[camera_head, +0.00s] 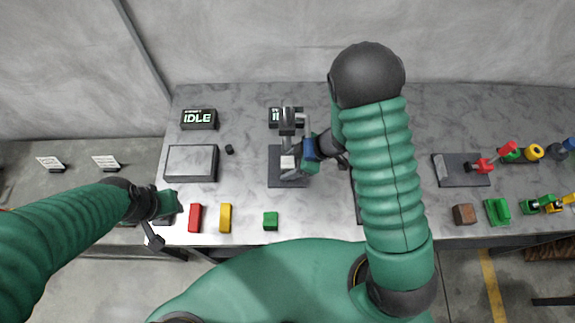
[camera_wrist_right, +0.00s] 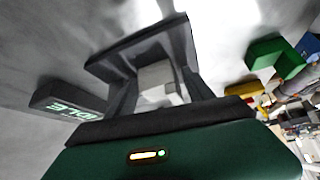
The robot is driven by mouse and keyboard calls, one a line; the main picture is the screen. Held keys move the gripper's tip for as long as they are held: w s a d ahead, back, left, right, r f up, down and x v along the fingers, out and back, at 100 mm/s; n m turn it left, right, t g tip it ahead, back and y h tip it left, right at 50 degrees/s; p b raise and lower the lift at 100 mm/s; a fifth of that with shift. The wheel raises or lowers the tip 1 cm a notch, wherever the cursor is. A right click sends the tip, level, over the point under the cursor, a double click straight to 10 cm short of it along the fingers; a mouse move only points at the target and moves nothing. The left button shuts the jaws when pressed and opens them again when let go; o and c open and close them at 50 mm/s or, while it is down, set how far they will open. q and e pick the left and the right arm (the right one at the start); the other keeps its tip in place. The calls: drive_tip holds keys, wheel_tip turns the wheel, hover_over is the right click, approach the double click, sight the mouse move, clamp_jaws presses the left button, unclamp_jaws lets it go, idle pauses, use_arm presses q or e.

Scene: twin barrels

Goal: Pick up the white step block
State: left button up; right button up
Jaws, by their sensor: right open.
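The white step block (camera_head: 287,162) sits on a dark square plate (camera_head: 287,181) in the middle of the table. My right gripper (camera_head: 291,150) reaches in from the right, open, with its grey fingers around the block's place. In the right wrist view the white block (camera_wrist_right: 158,82) stands between the two dark fingers of my right gripper (camera_wrist_right: 160,92), and the fingers hide its sides. Whether they touch it I cannot tell. My left gripper (camera_head: 158,218) hangs at the table's front left edge, away from the block, and its jaws are unclear.
A box reading IDLE (camera_head: 198,119) and a grey tray (camera_head: 191,178) stand left. Red (camera_head: 195,218), yellow (camera_head: 225,218) and green (camera_head: 270,221) blocks line the front. Another dark display box (camera_head: 279,117) stands behind the plate. A red clamp (camera_head: 484,165) and brown block (camera_head: 464,214) are right.

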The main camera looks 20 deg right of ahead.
drive_tip(key=shift+w, duration=0.1)
drive_tip(key=shift+c, duration=1.3)
drive_tip(key=c, duration=0.7)
clamp_jaws()
drive_tip(key=shift+r, duration=0.1)
